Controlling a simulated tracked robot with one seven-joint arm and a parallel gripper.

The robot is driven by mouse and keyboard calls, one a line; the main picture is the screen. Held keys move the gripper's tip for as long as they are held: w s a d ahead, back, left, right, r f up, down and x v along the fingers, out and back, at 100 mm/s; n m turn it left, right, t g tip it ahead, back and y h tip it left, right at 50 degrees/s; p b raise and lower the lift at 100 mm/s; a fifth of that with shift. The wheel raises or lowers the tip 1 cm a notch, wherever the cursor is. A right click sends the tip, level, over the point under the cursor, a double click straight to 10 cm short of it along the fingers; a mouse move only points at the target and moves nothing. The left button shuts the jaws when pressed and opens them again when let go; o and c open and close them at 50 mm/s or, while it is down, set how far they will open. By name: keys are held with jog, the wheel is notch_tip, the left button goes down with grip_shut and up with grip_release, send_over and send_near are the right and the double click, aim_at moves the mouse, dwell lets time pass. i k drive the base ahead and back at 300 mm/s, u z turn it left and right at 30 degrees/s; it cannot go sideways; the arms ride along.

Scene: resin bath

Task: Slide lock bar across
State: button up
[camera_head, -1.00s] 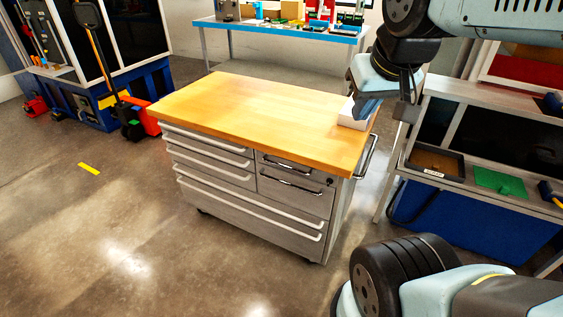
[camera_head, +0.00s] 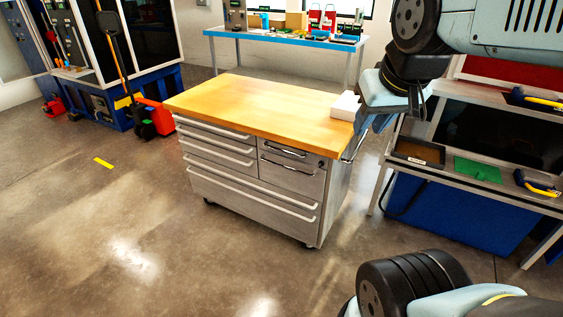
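I cannot make out a lock bar in this view. The wood-topped metal tool cabinet (camera_head: 262,103) stands in the middle of the floor with its drawers closed. It has pale bar handles on the left and lower drawers, darker handles on the small right drawers and a side handle at right. Links of my arm cross the upper right and lower right. The upper links partly cover the cabinet's right end. I cannot see my gripper's fingers.
A white box (camera_head: 346,105) sits at the tabletop's right end. A blue-edged bench (camera_head: 283,37) stands behind. A grey workbench at right holds a green mat (camera_head: 478,170) and a dark tray (camera_head: 418,151). A red-orange object (camera_head: 158,117) stands at left. The front-left floor is clear.

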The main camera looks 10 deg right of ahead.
aim_at(304, 153)
jog(key=k, duration=0.6)
jog(key=z, duration=0.55)
jog(key=i, duration=1.55)
jog(key=u, duration=0.55)
